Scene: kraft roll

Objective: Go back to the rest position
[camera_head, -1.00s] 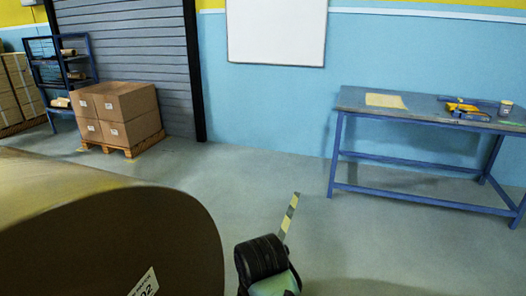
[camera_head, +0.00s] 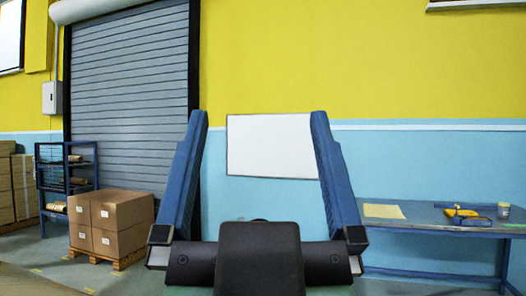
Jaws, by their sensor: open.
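My gripper (camera_head: 260,116) stands upright in the middle of the head view. Its two long blue fingers are spread wide apart and point up, with nothing between them. The dark wrist and palm show below the fingers at the bottom centre. The white board on the far wall shows through the gap between the fingers, well behind them. A sliver of tan surface, probably the kraft roll (camera_head: 25,281), shows at the bottom left corner; the rest of it is out of view.
A blue workbench (camera_head: 440,224) with yellow tools and a cup stands at the right. Stacked cartons (camera_head: 112,222) sit on a pallet at the left, near a blue shelf rack (camera_head: 66,178). A grey roller shutter (camera_head: 128,100) closes the wall behind. Air around my fingers looks free.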

